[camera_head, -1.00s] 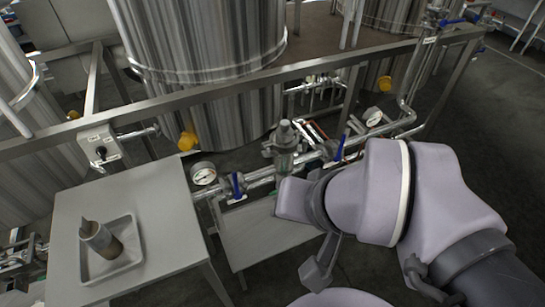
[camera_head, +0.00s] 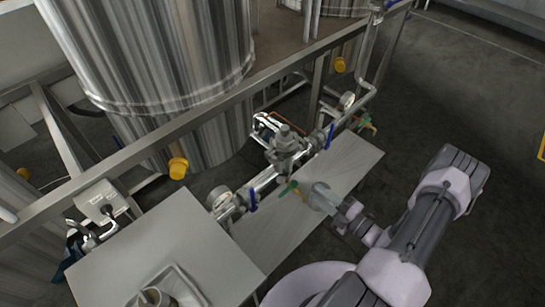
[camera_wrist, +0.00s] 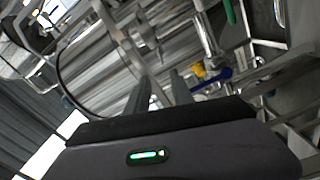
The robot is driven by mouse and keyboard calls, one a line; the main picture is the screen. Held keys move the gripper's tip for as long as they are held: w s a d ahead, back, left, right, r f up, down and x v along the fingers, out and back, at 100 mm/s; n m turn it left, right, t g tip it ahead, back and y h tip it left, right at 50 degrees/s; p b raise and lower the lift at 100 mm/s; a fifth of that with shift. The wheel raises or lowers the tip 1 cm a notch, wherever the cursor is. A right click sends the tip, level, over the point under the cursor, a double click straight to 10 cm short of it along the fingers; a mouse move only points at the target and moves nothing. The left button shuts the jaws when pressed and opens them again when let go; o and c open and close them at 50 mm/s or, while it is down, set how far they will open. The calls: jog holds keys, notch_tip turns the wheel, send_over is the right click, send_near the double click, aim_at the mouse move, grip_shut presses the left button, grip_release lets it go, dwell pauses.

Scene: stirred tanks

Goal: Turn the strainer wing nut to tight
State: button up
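The metal strainer (camera_head: 284,142) stands on the pipe run in the head view, with a rounded cap on top. Its wing nut is too small to make out. My gripper (camera_wrist: 161,78) shows two dark fingers with a gap between them and nothing held. In the head view my arm reaches in from the lower right, and its end is in front of and to the lower right of the strainer, apart from it. I cannot pick out the strainer in the tilted wrist view.
A grey table (camera_head: 190,240) with a tray stands at the lower left. Open floor lies right.

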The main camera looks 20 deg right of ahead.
aim_at(280, 162)
jog(key=b+x, duration=0.3)
jog(key=x, duration=1.4)
jog(key=shift+w+d+f, duration=0.1)
jog(key=shift+w+f, duration=0.05)
grip_shut()
